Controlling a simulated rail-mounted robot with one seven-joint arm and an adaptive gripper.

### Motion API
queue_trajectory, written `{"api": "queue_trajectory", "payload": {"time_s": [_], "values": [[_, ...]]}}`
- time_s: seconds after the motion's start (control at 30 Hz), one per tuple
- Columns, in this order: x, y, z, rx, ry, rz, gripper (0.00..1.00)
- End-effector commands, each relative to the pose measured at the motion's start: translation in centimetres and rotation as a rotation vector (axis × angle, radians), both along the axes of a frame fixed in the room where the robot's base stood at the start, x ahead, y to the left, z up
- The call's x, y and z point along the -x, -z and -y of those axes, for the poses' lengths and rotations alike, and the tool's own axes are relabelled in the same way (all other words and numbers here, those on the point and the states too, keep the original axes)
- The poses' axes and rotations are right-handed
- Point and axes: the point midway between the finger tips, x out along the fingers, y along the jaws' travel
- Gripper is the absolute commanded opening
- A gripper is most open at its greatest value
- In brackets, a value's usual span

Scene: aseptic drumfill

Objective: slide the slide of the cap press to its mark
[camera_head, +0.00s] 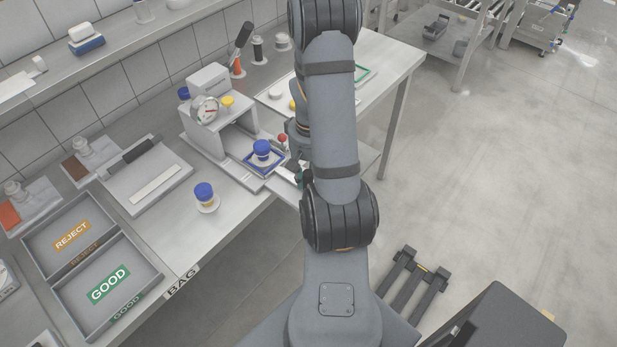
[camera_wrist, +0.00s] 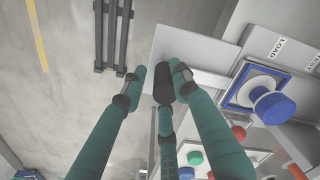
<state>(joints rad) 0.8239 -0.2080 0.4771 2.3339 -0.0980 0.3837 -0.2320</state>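The cap press (camera_head: 207,127) is a pale box with a round gauge on the bench. Its slide (camera_head: 277,177) carries a blue square nest (camera_head: 247,161) with a blue-capped container (camera_head: 262,150), in front of the press opening. In the wrist view the nest (camera_wrist: 234,97) and blue cap (camera_wrist: 275,107) are at right, near LOAD lettering (camera_wrist: 277,48). My gripper (camera_wrist: 158,72) has teal fingers apart around a black cylindrical knob (camera_wrist: 164,86) near the slide's end. A gap shows on the knob's left; contact on the right is unclear. My arm mostly hides the gripper in the head view.
A blue-capped jar (camera_head: 204,193) stands on the bench left of the slide. REJECT (camera_head: 38,232) and GOOD (camera_head: 72,302) trays lie at lower left. A red knob (camera_wrist: 239,132) is close to my right finger. Open floor (camera_head: 500,170) lies right of the bench.

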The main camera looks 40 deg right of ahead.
Motion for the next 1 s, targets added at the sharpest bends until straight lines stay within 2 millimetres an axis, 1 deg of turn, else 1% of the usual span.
{"api": "queue_trajectory", "payload": {"time_s": [0.17,0.27,0.37,0.7,0.83,1.0], "values": [[-0.1,0.0,0.0,0.0,-0.001,0.001,0.29],[-0.2,-0.6,0.0,0.002,-0.001,0.004,0.29],[-0.2,-1.9,0.0,0.003,0.0,0.006,0.29],[-0.2,-9.0,0.1,0.004,0.0,0.007,0.29],[-0.1,-10.8,0.1,0.002,0.0,0.004,0.29],[0.0,-11.9,0.1,0.001,0.0,0.002,0.29]]}}
